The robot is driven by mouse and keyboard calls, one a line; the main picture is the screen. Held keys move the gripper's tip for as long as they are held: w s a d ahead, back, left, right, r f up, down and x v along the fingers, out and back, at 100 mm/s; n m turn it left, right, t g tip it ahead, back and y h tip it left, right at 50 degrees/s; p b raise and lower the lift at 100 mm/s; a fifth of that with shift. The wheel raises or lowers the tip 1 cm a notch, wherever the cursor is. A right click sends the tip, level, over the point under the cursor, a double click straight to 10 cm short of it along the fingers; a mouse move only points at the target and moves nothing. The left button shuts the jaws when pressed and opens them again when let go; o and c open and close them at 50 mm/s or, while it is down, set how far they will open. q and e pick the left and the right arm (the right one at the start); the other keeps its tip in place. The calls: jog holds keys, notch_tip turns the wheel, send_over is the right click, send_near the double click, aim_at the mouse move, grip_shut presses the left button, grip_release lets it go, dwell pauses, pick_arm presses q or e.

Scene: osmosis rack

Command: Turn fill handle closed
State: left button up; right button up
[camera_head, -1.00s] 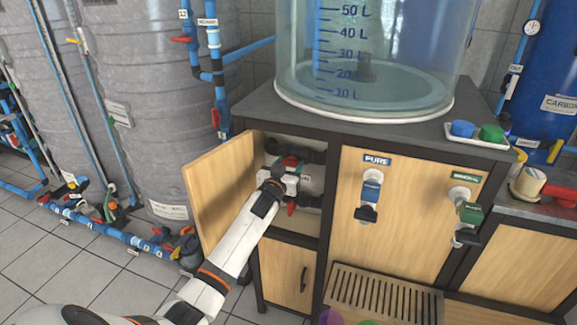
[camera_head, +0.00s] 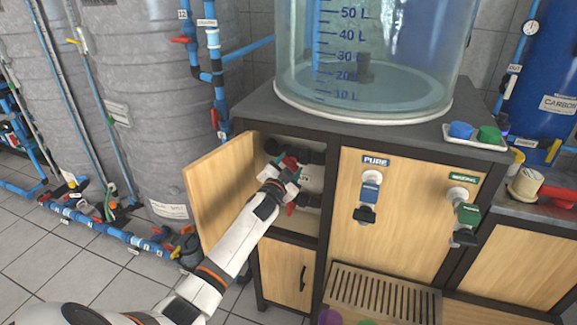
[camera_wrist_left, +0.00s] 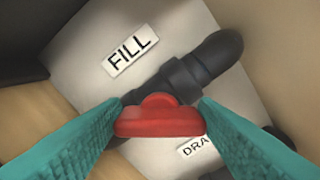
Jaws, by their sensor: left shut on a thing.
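The fill handle (camera_wrist_left: 158,118) is red and sits on a dark pipe valve (camera_wrist_left: 195,72) below the FILL label (camera_wrist_left: 131,52) in the left wrist view. My left gripper's teal fingers stand on both sides of the handle, and the gripper (camera_wrist_left: 160,112) is shut on it. In the head view my left gripper (camera_head: 288,172) reaches into the open cabinet, with the red handle (camera_head: 291,161) at its tips. A second red handle (camera_head: 291,209), beside the lower pipe, shows below the gripper. The DRAIN label (camera_wrist_left: 195,146) is partly hidden by a finger. My right gripper is not in view.
The open wooden cabinet door (camera_head: 222,192) stands left of my forearm. The cabinet's dark frame (camera_head: 325,200) is close on the right. A clear water tank (camera_head: 365,60) stands on top. PURE (camera_head: 371,190) and green (camera_head: 470,214) taps are on the front panel.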

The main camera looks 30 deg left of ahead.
pick_arm(q)
jog(key=m, duration=0.5)
jog(key=shift+f+m, duration=0.15)
jog(key=shift+m, duration=0.15)
jog(key=m, duration=0.4)
jog(key=shift+d+f+m, duration=0.1)
jog(key=shift+m, duration=0.2)
jog(key=o, duration=1)
jog(key=v, duration=1.2)
